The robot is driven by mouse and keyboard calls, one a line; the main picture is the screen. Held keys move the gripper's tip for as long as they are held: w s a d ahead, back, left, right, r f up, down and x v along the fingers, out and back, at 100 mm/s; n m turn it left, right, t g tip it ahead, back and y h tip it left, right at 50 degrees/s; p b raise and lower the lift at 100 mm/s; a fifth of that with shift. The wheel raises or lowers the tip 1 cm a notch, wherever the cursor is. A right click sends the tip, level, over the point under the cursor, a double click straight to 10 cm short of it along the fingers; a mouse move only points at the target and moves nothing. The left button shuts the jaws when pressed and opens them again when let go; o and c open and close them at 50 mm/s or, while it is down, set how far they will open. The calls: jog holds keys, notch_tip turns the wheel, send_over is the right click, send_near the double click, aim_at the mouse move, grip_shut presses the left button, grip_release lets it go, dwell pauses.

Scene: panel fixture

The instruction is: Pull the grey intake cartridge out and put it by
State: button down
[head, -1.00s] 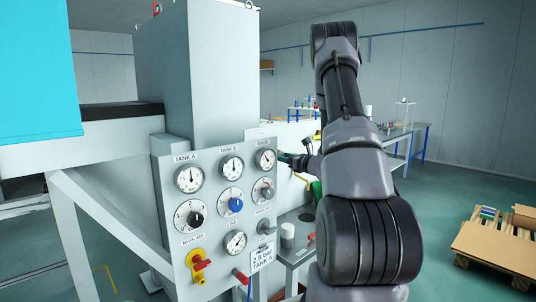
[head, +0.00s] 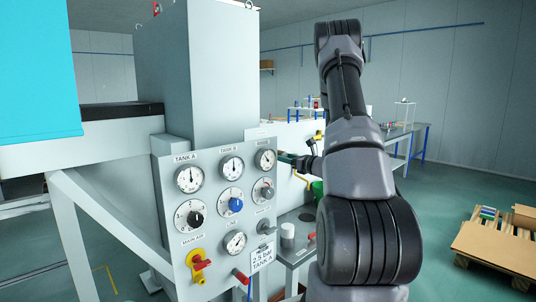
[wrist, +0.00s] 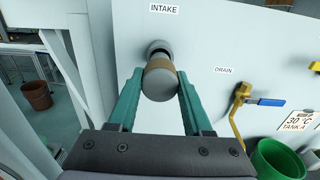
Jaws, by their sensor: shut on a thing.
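The grey intake cartridge (wrist: 160,80) has a rounded end and a brown band. In the wrist view it sticks out of the dark round port (wrist: 158,47) under the INTAKE label on the white panel. Its inner end is at or in the port; I cannot tell how deep. My gripper (wrist: 160,76) is shut on it, one teal finger on each side. In the head view my gripper (head: 288,158) is small beside the gauge panel's right edge, and the cartridge cannot be made out there.
A drain valve (wrist: 241,96) with a blue handle and a green bucket (wrist: 279,158) are to the right. A brown bin (wrist: 37,95) stands at left. The gauge panel (head: 218,205) is close to my arm. A pallet (head: 502,240) lies at right.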

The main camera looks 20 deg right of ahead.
dwell(0.3)
jog(key=shift+v, duration=2.55)
jog(key=shift+d, duration=0.1)
